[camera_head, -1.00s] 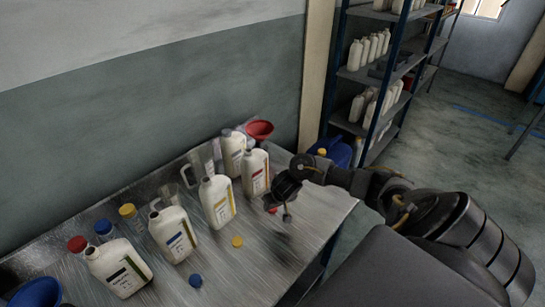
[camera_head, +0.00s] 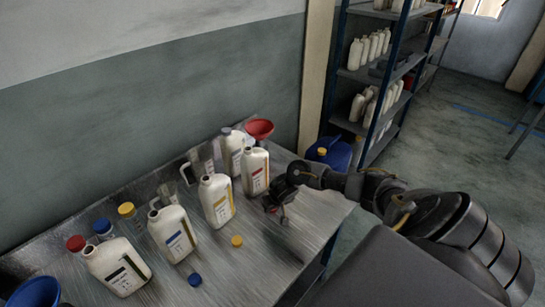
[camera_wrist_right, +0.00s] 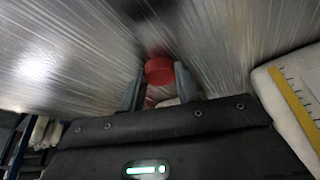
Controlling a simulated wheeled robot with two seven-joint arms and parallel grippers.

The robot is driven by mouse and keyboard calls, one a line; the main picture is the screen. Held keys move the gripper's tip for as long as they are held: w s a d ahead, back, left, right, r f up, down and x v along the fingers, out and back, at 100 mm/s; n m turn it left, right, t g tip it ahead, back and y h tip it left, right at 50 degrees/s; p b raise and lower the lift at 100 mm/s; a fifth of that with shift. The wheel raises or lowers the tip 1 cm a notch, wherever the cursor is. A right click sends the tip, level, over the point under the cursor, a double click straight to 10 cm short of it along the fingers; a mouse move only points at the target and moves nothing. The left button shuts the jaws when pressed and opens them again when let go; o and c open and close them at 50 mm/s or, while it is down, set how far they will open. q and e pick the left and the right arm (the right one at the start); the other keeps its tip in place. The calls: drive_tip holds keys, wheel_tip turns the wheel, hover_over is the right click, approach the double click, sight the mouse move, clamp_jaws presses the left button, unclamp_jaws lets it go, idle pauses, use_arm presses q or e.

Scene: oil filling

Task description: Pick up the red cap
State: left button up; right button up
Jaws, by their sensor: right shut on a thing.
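My right gripper (camera_head: 279,213) is low over the metal table, to the right of the row of white bottles. In the right wrist view the red cap (camera_wrist_right: 159,70) sits between the two fingers of my right gripper (camera_wrist_right: 159,88), which are shut on it. In the head view the cap is mostly hidden by the gripper. I cannot tell whether the cap still touches the table. My left gripper is not in view.
Nearby stands a white bottle with a red label (camera_head: 255,172). A yellow cap (camera_head: 237,241) and a blue cap (camera_head: 195,280) lie on the table (camera_head: 250,275). A red funnel (camera_head: 259,128) is behind the bottles. The front right tabletop is clear.

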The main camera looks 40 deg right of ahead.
drive_tip(key=shift+r, duration=0.45)
wheel_tip(320, 180, up, 2)
drive_tip(key=shift+r+p, duration=0.15)
drive_tip(key=shift+p, duration=0.25)
drive_tip(key=s+a+r+p, duration=0.65)
drive_tip(key=s+r, duration=0.35)
drive_tip(key=s, duration=0.2)
drive_tip(key=w+a+r+n+y+b, duration=0.25)
drive_tip(key=w+a+n+b, duration=0.35)
drive_tip(key=a, duration=0.4)
drive_tip(key=s+a+r+n+g+y+b, duration=0.1)
drive_tip(key=a+r+n+y+b, duration=0.1)
drive_tip(key=a+r+n+b, duration=0.4)
drive_tip(key=n+b, duration=0.1)
drive_tip(key=n, duration=0.1)
drive_tip(key=shift+s+a+n+g, duration=0.15)
drive_tip(key=shift+s+n+g, duration=0.15)
drive_tip(key=shift+g, duration=0.1)
